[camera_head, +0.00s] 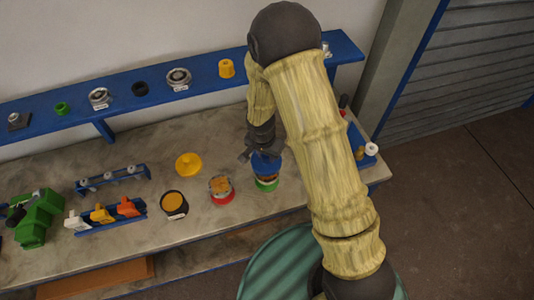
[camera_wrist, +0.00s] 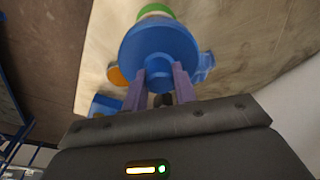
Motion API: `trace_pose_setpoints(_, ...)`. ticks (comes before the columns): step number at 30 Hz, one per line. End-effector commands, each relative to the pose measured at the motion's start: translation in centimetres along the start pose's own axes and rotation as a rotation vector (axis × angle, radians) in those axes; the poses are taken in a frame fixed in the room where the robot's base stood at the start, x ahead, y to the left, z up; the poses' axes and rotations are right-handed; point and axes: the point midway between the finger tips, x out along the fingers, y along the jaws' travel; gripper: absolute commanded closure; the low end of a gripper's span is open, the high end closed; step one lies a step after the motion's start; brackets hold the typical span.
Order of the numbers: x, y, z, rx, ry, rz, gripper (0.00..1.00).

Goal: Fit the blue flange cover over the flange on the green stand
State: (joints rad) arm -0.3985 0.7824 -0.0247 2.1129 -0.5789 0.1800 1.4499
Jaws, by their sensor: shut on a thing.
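The blue flange cover (camera_head: 266,160) is a round disc with a knob. In the wrist view the cover (camera_wrist: 158,38) fills the upper middle, and my gripper (camera_wrist: 160,88) has its two purple fingers shut on the knob. In the head view my gripper (camera_head: 257,154) is at the cover from above. The green stand (camera_head: 266,185) is directly below the cover, and its green part (camera_wrist: 153,9) shows past the disc in the wrist view. The cover hides the flange, and I cannot tell whether it is seated on it or just above.
A vessel with a red base (camera_head: 221,189), a dark cup with an orange top (camera_head: 174,203) and a yellow cover (camera_head: 188,163) stand to the left on the bench. A tool rack (camera_head: 105,214) is farther left. A blue shelf (camera_head: 210,88) runs behind. My arm blocks part of the bench's right.

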Motion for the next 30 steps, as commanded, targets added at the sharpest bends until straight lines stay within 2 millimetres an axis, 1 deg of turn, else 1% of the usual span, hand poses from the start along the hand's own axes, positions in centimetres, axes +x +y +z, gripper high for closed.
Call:
trace_pose_setpoints(1, 0.9, 0.1, 0.1, 0.001, 0.001, 0.000, 0.95)
trace_pose_setpoints(6, 2.2, 0.2, 0.1, 0.007, 0.000, 0.001, 0.95)
trace_pose_setpoints(10, 2.8, 0.3, 0.1, 0.007, 0.000, 0.001, 0.95)
trace_pose_setpoints(30, 3.0, 0.1, 0.3, 0.002, 0.001, 0.000, 0.95)
